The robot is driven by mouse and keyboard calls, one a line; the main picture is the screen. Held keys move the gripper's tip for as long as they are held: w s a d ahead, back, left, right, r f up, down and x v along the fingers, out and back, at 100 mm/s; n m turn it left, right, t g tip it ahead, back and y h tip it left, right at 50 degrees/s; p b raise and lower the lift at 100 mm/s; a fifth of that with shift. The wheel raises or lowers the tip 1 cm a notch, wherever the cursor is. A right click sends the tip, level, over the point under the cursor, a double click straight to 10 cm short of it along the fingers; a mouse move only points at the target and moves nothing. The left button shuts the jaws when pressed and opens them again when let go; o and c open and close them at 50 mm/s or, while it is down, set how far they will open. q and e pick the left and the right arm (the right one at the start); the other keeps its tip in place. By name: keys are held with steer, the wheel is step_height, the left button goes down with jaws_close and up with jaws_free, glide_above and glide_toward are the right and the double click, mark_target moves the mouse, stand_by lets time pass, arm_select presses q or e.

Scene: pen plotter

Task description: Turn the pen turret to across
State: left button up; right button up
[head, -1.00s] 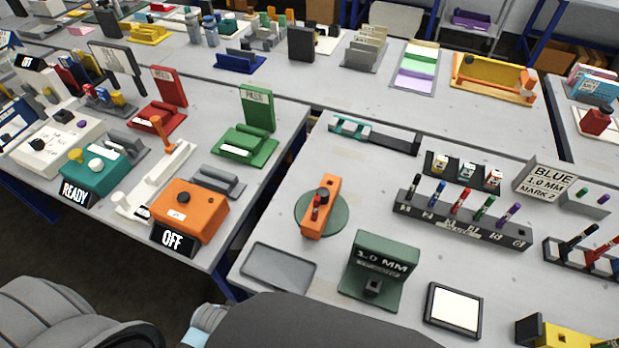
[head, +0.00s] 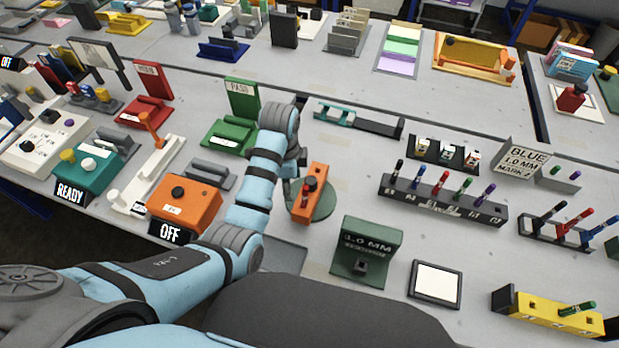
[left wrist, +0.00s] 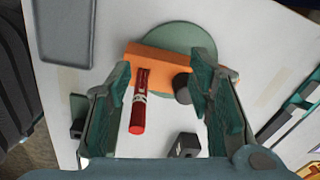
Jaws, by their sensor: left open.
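The pen turret is an orange bar (head: 318,178) on a round green disc (head: 326,204), with a red pen and a dark knob on it. In the head view the bar runs roughly front to back. In the left wrist view the orange bar (left wrist: 160,59) lies crosswise, with the red pen (left wrist: 140,105) and dark knob (left wrist: 182,88) between my fingers. My left gripper (left wrist: 160,68) is open, one finger near each end of the bar. I cannot tell whether they touch it. In the head view my left wrist is just left of the turret, its fingertips mostly hidden. My right gripper is out of view.
A green 1.0 MM stand (head: 366,250) is in front of the turret. A dark rack of several pens (head: 440,205) stands to the right. A teal and grey strip (head: 358,119) lies behind. An orange OFF box (head: 184,205) is on the left table.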

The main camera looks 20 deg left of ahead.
mark_target(310, 180)
arm_select(q)
steer(key=w+d+r+m, duration=0.4)
steer(key=w+r+m, duration=0.15)
steer(key=r, duration=0.35)
steer(key=shift+m+g, duration=0.35)
steer(key=shift+g, duration=0.05)
steer(key=f+b, duration=0.1)
steer(key=f, duration=0.3)
steer(key=f+b, duration=0.1)
steer(key=f, duration=0.4)
steer(key=f+b, duration=0.1)
steer(key=f, duration=0.3)
steer(key=shift+s+f+b, duration=0.25)
steer(key=shift+f+b, duration=0.05)
steer(key=shift+f, duration=0.05)
jaws_close()
